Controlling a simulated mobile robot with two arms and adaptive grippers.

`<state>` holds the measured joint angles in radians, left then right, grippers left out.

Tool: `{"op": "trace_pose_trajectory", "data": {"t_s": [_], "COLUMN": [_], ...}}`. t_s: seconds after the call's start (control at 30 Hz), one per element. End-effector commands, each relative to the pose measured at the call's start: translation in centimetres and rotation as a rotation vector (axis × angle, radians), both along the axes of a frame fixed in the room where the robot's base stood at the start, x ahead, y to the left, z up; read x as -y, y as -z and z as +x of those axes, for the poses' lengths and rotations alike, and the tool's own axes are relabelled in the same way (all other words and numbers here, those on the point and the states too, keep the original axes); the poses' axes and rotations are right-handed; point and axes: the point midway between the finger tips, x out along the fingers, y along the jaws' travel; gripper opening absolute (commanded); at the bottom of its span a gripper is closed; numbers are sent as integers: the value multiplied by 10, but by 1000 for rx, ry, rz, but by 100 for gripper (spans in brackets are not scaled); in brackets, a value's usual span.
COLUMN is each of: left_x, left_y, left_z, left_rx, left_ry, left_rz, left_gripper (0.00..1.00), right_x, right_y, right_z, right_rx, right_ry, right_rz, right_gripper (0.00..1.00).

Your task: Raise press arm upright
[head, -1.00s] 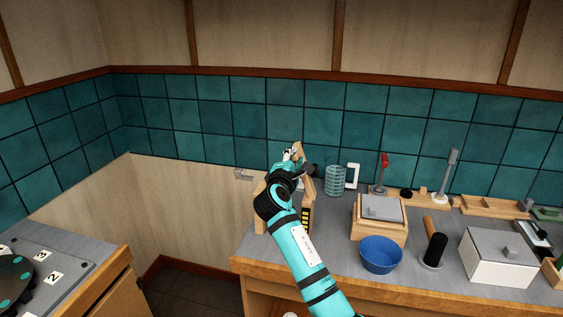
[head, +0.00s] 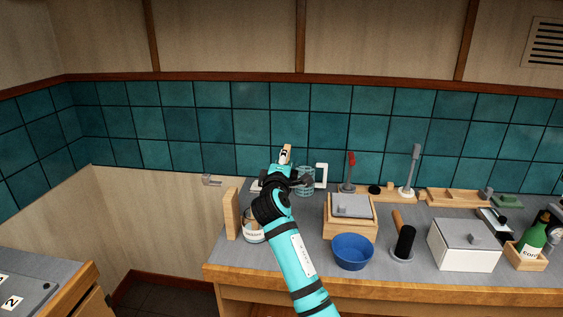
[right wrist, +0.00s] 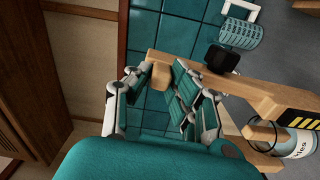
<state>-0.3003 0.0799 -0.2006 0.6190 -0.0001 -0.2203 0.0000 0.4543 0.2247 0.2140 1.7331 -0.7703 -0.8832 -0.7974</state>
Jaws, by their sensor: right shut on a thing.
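The wooden press arm (right wrist: 205,69) runs from between my right gripper's fingers toward the counter and stands close to upright, with a slight tilt. A black block (right wrist: 222,58) is attached to its side. My right gripper (right wrist: 158,74) is shut on the press arm's tip end; in the head view the gripper (head: 284,158) is at that wooden tip (head: 288,147), above the back of the counter. My right arm hides most of the press there. A wooden post (head: 231,213) shows left of my arm. My left gripper is not in view.
A labelled can (head: 254,231) stands beside the post. A teal mesh cup (head: 305,180) and white frame (head: 321,175) stand close behind my gripper. A blue bowl (head: 353,252), wooden box (head: 351,227) and white box (head: 464,244) are to the right. The tiled wall (head: 240,125) is behind.

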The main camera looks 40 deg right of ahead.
Motion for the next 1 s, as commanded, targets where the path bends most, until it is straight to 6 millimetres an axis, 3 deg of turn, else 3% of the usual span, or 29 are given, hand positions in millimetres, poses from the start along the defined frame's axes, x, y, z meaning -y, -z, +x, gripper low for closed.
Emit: {"op": "trace_pose_trajectory", "data": {"t_s": [0.2, 0.23, 0.4, 0.73, 1.0], "left_x": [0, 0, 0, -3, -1], "left_y": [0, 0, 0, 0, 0], "left_z": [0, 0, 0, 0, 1], "left_rx": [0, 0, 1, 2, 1], "left_ry": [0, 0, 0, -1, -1], "left_rz": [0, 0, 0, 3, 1], "left_gripper": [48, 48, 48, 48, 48], "right_x": [0, 0, 0, -4, -39], "right_y": [6, 6, 5, 2, 3], "right_z": [0, 0, 0, -3, -34], "right_rx": [-8, -8, -6, -3, -2], "right_ry": [3, 3, 2, 0, -1], "right_rz": [12, 12, 8, 5, 7], "right_gripper": [0, 21, 42, 42, 42]}}
